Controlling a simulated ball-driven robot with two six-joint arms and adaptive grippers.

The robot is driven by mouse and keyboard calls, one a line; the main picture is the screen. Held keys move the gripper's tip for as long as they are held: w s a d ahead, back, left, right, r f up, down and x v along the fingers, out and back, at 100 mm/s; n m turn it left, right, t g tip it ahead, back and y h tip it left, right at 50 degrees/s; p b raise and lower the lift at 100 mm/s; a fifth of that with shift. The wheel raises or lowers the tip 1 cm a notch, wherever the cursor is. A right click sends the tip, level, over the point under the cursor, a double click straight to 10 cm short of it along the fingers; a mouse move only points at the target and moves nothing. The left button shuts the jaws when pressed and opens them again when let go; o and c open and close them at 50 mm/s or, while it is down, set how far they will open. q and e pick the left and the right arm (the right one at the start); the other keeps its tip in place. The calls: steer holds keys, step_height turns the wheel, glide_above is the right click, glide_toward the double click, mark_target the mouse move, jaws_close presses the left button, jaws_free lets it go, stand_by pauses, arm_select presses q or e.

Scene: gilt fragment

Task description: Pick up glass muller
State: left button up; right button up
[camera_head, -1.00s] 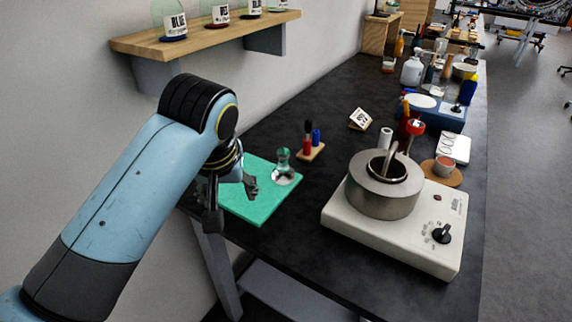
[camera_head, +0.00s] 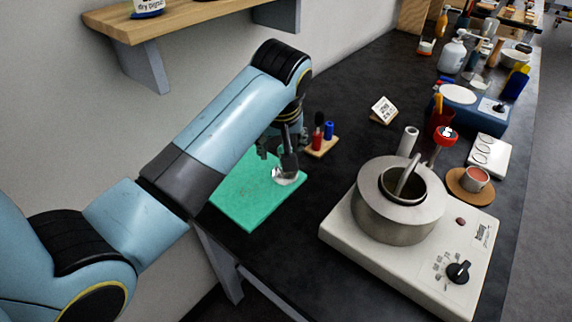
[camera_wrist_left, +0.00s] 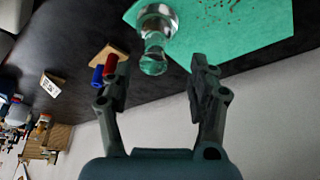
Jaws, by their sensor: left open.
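The clear glass muller (camera_head: 284,176) stands on the green mat (camera_head: 245,207) in the head view, partly covered by my left gripper (camera_head: 277,157). In the left wrist view the muller (camera_wrist_left: 155,38) shows its round knob and wider base, just beyond and between the fingertips. My left gripper (camera_wrist_left: 160,85) is open and empty, with a finger to each side of the muller's line. From these views I cannot tell whether a finger touches it. My right gripper is not in view.
A small wooden stand (camera_head: 322,147) with red and blue bottles is close behind the muller. A hot plate (camera_head: 440,265) with a metal pot (camera_head: 395,225) stands to the right. A wooden shelf (camera_head: 180,15) hangs above on the wall.

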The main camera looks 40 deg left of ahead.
arm_select(q)
steer(key=shift+w+f, duration=0.2)
steer(key=shift+f, duration=0.15)
steer(key=x, duration=0.4)
steer(key=shift+w+d+f, duration=0.15)
steer(key=shift+w+f, duration=0.15)
steer(key=shift+f, duration=0.1)
steer(key=c, duration=0.4)
jaws_close()
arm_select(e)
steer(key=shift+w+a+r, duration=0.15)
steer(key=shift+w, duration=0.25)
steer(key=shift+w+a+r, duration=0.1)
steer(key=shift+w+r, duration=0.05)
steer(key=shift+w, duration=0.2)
